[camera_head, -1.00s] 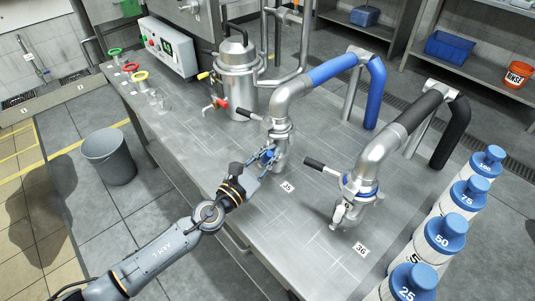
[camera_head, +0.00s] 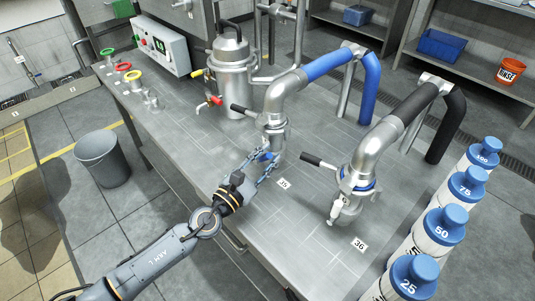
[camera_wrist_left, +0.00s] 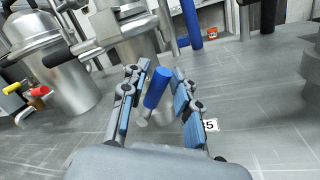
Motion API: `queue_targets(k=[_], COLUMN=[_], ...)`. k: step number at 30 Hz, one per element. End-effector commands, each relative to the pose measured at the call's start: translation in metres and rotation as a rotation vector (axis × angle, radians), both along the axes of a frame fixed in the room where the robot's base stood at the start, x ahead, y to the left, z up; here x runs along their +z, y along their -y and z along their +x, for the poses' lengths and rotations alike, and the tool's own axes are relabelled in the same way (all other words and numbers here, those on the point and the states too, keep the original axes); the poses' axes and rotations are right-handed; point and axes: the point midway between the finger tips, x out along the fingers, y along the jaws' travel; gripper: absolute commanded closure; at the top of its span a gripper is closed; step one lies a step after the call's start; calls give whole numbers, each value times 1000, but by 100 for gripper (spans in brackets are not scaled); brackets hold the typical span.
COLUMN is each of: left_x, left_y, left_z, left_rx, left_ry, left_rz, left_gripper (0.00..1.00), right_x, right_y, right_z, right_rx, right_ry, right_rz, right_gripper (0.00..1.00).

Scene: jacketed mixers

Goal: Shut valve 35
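Valve 35 is on the steel standpipe (camera_head: 275,122) by the label 35 (camera_head: 284,183), below the blue hose. A black lever (camera_head: 242,109) sticks out to the left from its upper part; the wrist view also shows this lever (camera_wrist_left: 58,58). A blue handle (camera_wrist_left: 157,87) is low on the same standpipe. My left gripper (camera_head: 262,163) is open, its two blue-padded fingers on either side of the blue handle. In the wrist view (camera_wrist_left: 157,95) gaps show between handle and fingers. My right gripper is not in view.
A second standpipe with a black lever (camera_head: 317,161) stands by label 36 (camera_head: 360,244). A steel vessel (camera_head: 233,75) with a red-handled tap (camera_head: 216,101) stands behind. Blue-capped bottles (camera_head: 440,227) line the right. A bucket (camera_head: 101,158) is on the floor left of the bench.

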Motion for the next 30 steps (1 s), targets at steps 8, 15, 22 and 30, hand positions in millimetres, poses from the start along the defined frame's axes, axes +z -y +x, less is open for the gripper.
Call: queue_targets(k=[8, 15, 22, 30], left_x=[5, 2, -5, -9], left_y=[0, -13, -42, -67], left_z=[1, -16, -56, -90], left_rx=[1, 2, 1, 3], left_ry=[9, 8, 5, 7], left_rz=[-4, -1, 2, 1], left_gripper=[62, 62, 62, 62], right_x=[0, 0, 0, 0], right_y=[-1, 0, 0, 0], right_z=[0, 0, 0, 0], right_rx=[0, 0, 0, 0], right_ry=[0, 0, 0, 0], right_rz=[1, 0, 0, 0], right_gripper=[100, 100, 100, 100])
